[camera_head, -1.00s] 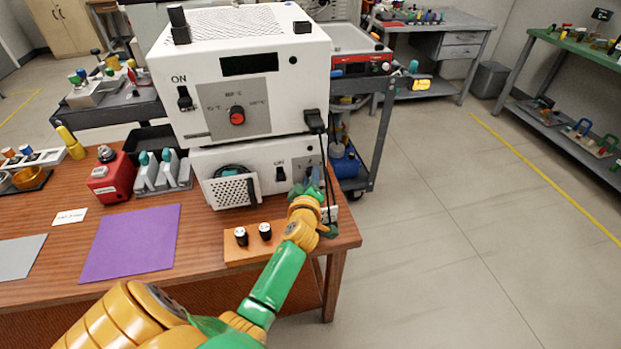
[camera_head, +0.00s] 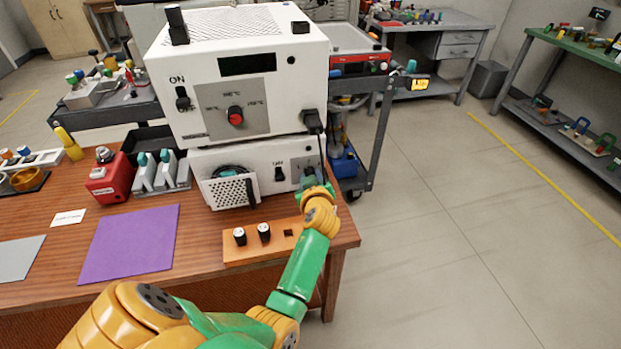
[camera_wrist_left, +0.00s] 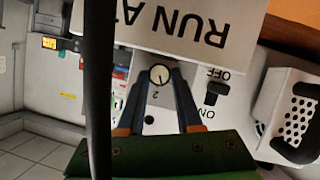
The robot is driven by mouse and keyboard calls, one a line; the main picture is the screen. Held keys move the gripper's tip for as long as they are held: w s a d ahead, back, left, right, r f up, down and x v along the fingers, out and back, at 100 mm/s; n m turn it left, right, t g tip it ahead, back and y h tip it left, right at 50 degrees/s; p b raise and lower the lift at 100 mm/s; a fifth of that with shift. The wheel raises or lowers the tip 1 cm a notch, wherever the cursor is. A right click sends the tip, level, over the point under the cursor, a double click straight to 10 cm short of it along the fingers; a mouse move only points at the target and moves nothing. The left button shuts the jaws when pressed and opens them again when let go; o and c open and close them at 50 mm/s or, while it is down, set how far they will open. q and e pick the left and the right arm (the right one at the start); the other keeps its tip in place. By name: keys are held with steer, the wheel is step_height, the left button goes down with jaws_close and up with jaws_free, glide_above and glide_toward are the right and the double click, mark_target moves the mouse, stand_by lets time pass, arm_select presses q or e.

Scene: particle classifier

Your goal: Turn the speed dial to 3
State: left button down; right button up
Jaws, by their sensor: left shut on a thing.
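The speed dial (camera_wrist_left: 159,74) shows in the left wrist view as a small round knob with a pale face, on the white front of the lower machine (camera_head: 250,164). A printed 2 is beside it; the full scale and the exact setting are not readable. My left gripper (camera_wrist_left: 158,78) has its two dark fingers on either side of the dial, shut on it. In the head view my left gripper (camera_head: 312,185) is at the right end of the lower machine's front and mostly hides the dial. My right gripper is not in view.
A larger white machine (camera_head: 290,85) with a red knob (camera_head: 235,115) stands on top. A black cable (camera_head: 322,150) hangs close to my gripper. A wooden block (camera_head: 275,250) with black knobs lies in front.

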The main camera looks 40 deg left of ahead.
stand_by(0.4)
arm_select(q)
steer(key=c, duration=0.6)
jaws_free()
